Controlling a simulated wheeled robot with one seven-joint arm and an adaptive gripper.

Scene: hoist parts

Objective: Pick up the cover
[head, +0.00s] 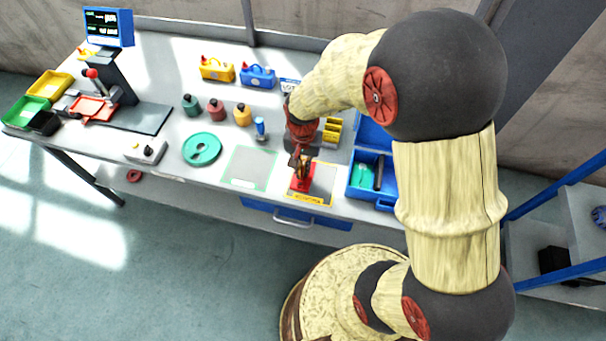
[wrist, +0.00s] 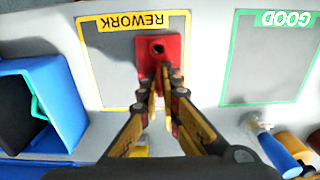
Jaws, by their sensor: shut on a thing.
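The cover appears to be the red part with a dark hole (wrist: 160,50) in the wrist view. In the head view the red part (head: 301,181) shows at the yellow-bordered REWORK mat (wrist: 104,61). My gripper (wrist: 162,85) is shut on the red part, with one finger on each side of it. In the head view my gripper (head: 300,159) reaches down to it from above. The fingers hide part of the red part. I cannot tell whether it touches the mat or is held just above it.
The green-bordered GOOD mat (head: 248,168) is empty. A blue bin (head: 370,188) stands right of the REWORK mat in the head view. A blue-handled tool (head: 261,129), small bottles (head: 216,109) and a teal disc (head: 202,149) stand to the left.

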